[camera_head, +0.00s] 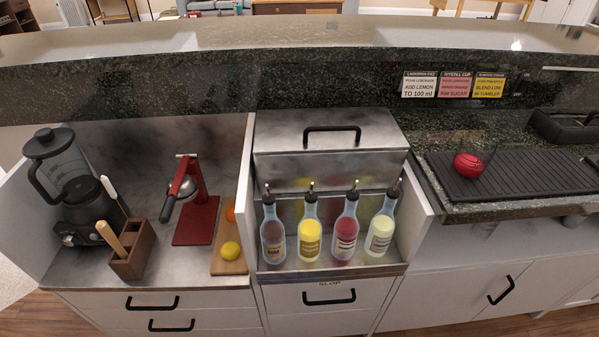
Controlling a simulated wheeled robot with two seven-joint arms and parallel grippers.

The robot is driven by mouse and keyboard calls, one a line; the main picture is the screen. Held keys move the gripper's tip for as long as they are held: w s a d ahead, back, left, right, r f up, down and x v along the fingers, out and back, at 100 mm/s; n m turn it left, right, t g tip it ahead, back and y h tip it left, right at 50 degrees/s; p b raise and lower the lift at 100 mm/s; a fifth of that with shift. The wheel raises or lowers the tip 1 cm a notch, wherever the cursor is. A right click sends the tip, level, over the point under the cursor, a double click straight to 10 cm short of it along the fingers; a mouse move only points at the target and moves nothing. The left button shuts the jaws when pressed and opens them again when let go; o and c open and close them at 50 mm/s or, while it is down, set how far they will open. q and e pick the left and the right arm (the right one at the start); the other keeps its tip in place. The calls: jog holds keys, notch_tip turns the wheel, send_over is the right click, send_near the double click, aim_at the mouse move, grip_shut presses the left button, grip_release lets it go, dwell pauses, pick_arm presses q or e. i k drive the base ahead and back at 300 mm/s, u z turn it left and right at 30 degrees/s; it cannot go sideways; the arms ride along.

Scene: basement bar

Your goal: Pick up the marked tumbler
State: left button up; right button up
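I cannot clearly make out a marked tumbler. On the ribbed black mat (530,178) at the right lies a rounded red object (467,164) with a pale mark. Faint clear edges show around its upper right, possibly glass, but too small to tell. Neither of my grippers is in view.
Several pour-spout bottles, one with yellow liquid (309,232), stand in a steel well below a lidded steel box (330,135). Three cards (455,85) hang behind.

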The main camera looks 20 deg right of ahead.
aim_at(475, 150)
jog(key=z, duration=1.7)
